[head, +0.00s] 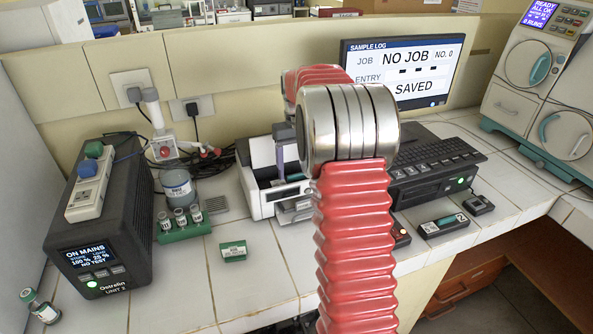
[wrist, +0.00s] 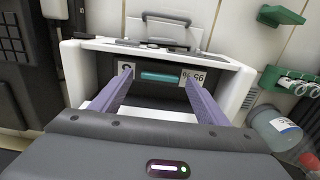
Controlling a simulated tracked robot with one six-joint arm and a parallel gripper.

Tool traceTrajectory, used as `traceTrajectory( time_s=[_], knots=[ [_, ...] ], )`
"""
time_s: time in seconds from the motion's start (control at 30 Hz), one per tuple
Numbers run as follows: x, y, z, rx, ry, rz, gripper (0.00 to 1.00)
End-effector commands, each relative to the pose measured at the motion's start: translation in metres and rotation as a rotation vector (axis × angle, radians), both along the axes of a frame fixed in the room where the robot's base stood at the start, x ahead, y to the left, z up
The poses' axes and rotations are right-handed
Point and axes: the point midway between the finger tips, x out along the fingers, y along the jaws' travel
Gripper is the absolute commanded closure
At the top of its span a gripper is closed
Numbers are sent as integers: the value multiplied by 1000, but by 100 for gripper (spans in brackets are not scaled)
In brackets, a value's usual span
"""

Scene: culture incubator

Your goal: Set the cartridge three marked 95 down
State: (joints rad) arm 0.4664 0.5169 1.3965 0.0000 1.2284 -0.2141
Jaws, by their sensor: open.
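The cartridge (wrist: 194,77) is a dark block with a teal grip strip and white labels. The labels appear upside down in the wrist view and look like a 3 and 95 %. In the head view my red arm hides part of the machine.
A second cartridge marked 2 (head: 443,226) lies on the tiled bench at right, by a black unit (head: 432,188). The front tiles are mostly clear.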

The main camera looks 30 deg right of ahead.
Motion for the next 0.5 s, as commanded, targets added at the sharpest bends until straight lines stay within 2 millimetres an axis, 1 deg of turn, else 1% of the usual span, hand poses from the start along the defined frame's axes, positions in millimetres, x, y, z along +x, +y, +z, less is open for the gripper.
traceTrajectory(
  time_s=[0.5],
  knots=[
    [0, -1, 86, -2, -3, -1, 32]
  ],
)
